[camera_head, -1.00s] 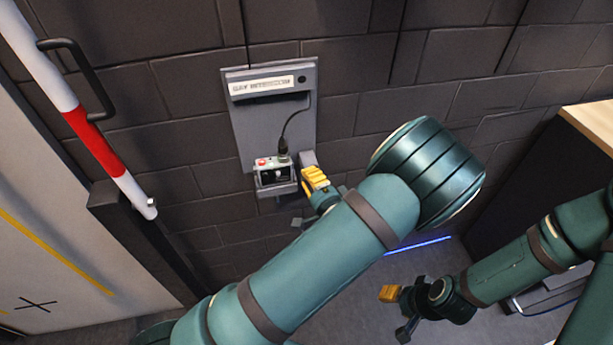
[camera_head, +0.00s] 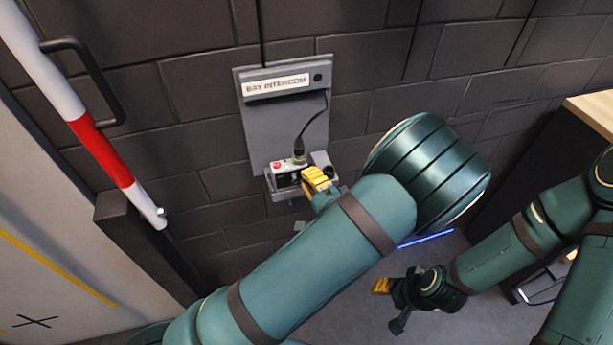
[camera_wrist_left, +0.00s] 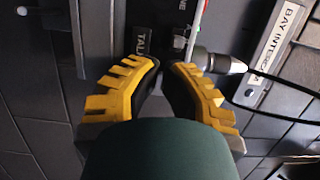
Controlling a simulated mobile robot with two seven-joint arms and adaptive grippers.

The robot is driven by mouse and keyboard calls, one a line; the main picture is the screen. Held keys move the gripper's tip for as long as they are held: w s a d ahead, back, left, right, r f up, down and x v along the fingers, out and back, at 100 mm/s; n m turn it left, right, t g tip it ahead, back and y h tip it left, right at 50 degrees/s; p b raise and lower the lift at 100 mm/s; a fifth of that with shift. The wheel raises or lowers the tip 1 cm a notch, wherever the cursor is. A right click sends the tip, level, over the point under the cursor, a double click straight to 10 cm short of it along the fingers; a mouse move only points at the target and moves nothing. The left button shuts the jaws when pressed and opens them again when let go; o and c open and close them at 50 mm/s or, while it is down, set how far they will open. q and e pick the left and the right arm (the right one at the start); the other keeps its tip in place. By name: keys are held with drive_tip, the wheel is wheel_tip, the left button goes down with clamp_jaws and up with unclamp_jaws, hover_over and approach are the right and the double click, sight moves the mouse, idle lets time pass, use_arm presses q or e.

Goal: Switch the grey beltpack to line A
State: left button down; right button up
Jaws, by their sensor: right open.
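The grey beltpack (camera_head: 284,181) sits in a holder on the wall plate, with a red button on its top left and a cable plug (camera_head: 299,156) on top. My right gripper (camera_head: 391,305) is open and empty, low over the floor.
The wall plate (camera_head: 284,125) carries a "BAY INTERCOM" sign (camera_head: 277,85). A black cable (camera_head: 318,117) hangs down to the plug. A red-and-white pole (camera_head: 100,150) with a black handle stands at left. A wood-topped cabinet (camera_head: 590,108) stands at right.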

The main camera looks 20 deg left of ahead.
use_arm(q)
drive_tip(key=shift+s+a, duration=0.15)
drive_tip(key=shift+a, duration=0.05)
use_arm(e)
drive_tip(key=shift+a+f, duration=0.1)
drive_tip(key=shift+a, duration=0.35)
